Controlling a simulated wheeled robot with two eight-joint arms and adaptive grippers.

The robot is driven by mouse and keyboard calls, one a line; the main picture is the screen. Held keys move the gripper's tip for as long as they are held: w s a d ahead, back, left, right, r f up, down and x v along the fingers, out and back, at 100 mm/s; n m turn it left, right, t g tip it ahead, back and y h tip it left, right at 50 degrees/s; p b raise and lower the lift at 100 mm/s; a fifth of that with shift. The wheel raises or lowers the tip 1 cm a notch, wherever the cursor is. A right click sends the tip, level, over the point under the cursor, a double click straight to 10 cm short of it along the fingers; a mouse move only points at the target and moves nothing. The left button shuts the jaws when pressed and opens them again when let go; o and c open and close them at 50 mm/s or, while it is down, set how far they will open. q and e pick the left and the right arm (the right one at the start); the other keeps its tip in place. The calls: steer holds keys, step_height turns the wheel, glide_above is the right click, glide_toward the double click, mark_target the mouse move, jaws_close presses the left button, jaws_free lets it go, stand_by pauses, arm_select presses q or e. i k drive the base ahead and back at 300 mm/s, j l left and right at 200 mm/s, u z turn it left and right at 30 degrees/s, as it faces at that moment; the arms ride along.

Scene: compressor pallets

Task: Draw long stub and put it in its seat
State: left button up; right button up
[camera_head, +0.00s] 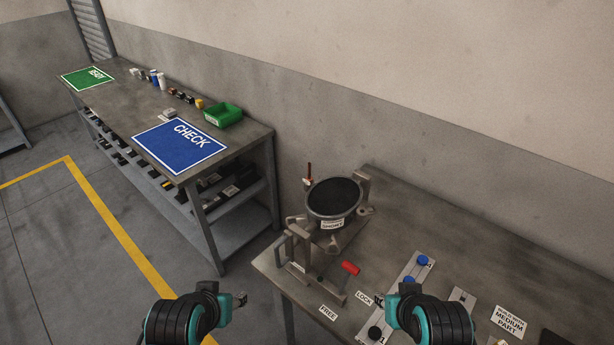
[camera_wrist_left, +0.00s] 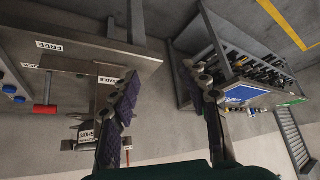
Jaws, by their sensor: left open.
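No part is labelled long stub, and I cannot tell which part it is. A grey strip (camera_head: 400,289) on the near right table carries two blue knobs (camera_head: 424,260) and a black knob (camera_head: 375,333). A round dark-topped unit labelled SHORT (camera_head: 334,197) sits in a metal cradle at that table's left end. My left gripper (camera_head: 240,299) is left of this table, beyond its edge. In the left wrist view its two fingers (camera_wrist_left: 162,80) are spread with nothing between them. My right gripper (camera_head: 379,300) is over the table beside the strip; its jaws are too small to judge.
A red-handled lever (camera_head: 350,268) stands by FREE (camera_head: 328,312) and LOCK (camera_head: 364,298) labels. A MEDIUM PART label (camera_head: 509,322) lies at right. A far bench holds a blue CHECK mat (camera_head: 180,147), a green mat (camera_head: 88,77) and a green bin (camera_head: 223,115). Floor between is clear.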

mark_target(309, 179)
steer(key=k, duration=0.65)
steer(key=j+z, duration=0.1)
steer(key=z, duration=1.7)
steer(key=k+j, duration=0.1)
steer(key=j, duration=1.25)
steer(key=k+j, duration=0.15)
steer(key=j, duration=0.5)
